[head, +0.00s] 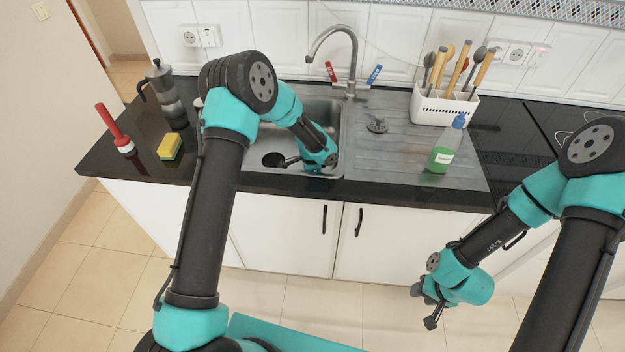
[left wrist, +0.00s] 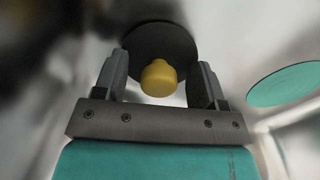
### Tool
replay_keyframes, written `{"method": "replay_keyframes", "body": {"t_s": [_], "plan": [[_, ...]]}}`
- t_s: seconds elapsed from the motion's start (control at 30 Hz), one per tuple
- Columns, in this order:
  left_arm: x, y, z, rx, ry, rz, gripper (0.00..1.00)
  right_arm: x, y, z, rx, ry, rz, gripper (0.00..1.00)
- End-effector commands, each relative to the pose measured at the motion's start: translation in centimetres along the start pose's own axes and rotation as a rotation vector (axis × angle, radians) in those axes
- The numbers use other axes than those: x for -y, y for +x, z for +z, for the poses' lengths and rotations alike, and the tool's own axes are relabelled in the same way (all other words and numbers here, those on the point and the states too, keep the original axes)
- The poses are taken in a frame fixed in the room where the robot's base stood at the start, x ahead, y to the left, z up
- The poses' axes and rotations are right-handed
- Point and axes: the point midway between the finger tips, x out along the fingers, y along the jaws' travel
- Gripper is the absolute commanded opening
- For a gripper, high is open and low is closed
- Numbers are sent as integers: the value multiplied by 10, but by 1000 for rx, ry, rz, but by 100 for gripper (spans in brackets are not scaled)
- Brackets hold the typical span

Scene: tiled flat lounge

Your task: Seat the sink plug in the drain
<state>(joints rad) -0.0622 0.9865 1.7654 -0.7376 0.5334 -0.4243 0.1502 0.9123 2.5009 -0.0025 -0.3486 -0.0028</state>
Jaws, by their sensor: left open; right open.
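My left gripper (head: 288,162) reaches down into the steel sink bowl (head: 328,115). In the left wrist view the left gripper (left wrist: 162,80) is open, with the sink plug's yellow knob (left wrist: 159,78) between its fingers and gaps at both sides. A dark round shape (left wrist: 150,42) lies behind the knob; I cannot tell whether it is the plug's disc or the drain opening. In the head view a dark round spot (head: 271,159) shows on the bowl floor beside the left gripper, and the knob is hidden. My right gripper (head: 423,306) is open and empty, in front of the cabinets.
A faucet (head: 350,60) stands behind the bowl. A small grey metal piece (head: 377,126) sits on the drainboard (head: 400,155), near a green soap bottle (head: 440,155) and utensil rack (head: 445,107). A sponge (head: 169,147), red-handled brush (head: 115,130) and moka pot (head: 165,95) stand left.

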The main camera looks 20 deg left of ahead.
Motion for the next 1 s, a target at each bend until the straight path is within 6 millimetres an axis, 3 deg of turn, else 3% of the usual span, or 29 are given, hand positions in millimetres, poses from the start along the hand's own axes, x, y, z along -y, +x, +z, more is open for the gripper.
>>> {"method": "replay_keyframes", "body": {"t_s": [0.2,0.77,1.0], "plan": [[0,0,0,0,0,0,65,0,0,0,0,0,0,43],[0,0,0,0,0,0,11,0,0,0,0,0,0,43],[0,-1,0,0,0,0,11,0,0,0,0,0,0,43]]}}
